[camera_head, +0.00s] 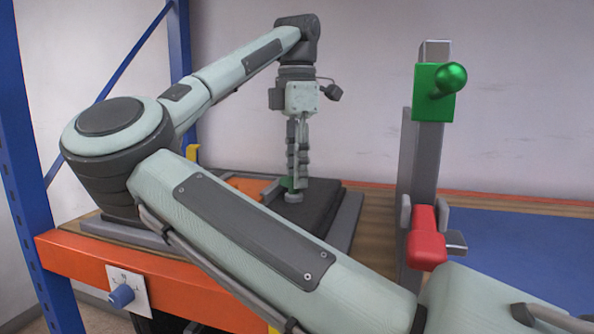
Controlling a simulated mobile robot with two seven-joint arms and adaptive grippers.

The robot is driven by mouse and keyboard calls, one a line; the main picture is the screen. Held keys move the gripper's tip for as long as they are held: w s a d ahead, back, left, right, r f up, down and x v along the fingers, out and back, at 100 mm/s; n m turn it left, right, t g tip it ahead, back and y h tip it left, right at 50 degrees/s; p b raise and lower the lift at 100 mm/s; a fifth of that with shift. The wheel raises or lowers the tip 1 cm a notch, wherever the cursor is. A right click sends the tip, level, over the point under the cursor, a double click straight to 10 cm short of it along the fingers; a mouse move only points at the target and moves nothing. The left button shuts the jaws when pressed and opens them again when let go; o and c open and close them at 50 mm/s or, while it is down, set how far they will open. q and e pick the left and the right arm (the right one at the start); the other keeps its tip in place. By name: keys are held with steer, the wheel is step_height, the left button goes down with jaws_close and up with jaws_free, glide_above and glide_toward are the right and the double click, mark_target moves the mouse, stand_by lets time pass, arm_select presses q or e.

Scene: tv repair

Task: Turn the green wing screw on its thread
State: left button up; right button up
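A small green part (287,182), which looks like the green wing screw, shows low on a dark fixture (325,205) on the bench. My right gripper (297,182) points straight down over it, with its fingertips right beside or at the green part. The fingers look close together, seen nearly edge-on, and they partly hide the screw. I cannot tell whether they are shut on it. A round grey piece (293,197) shows just below the fingertips. My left gripper is not in view.
A grey post at right carries a green block with a ball knob (435,95) and a red clamp piece (427,240). A blue mat (520,250) lies right of it. An orange bench edge (150,270) with a blue knob (121,296) and a blue rack post (25,180) are at left.

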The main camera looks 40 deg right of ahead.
jaws_close()
steer(key=shift+n, duration=0.3)
